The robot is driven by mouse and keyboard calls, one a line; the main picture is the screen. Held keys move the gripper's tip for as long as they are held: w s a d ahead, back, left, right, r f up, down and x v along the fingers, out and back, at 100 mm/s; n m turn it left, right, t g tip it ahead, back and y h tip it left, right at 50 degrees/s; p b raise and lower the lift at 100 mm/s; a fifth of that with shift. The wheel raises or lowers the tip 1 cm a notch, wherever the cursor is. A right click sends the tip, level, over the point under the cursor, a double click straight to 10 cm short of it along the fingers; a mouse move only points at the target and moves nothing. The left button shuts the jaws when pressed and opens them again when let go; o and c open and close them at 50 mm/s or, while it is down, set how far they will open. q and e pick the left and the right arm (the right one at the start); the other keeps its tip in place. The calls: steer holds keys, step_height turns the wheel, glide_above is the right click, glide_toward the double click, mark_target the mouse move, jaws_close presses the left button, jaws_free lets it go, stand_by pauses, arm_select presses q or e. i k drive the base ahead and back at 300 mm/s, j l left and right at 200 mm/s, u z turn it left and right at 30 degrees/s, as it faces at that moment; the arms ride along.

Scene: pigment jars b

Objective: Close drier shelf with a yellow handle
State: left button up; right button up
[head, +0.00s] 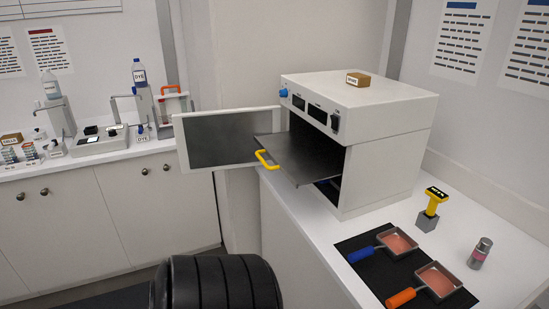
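A white drier (378,147) stands on the white counter with its door (228,138) swung open to the left. Inside it, a dark flat shelf (306,158) is pulled out past the front opening. A yellow handle (266,159) is fixed at the shelf's front left edge, close to the open door. Neither gripper shows in the head view.
On the counter, a dark mat (372,272) holds two pans, one with a blue handle (361,254) and one with an orange handle (401,298). A yellow-handled stamp (432,207) and a small jar (480,253) stand nearby. A small brown box (358,79) sits on the drier. A cabinet (157,209) with bottles is at left.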

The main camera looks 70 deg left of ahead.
mark_target(304, 156)
steer(key=u, duration=2.35)
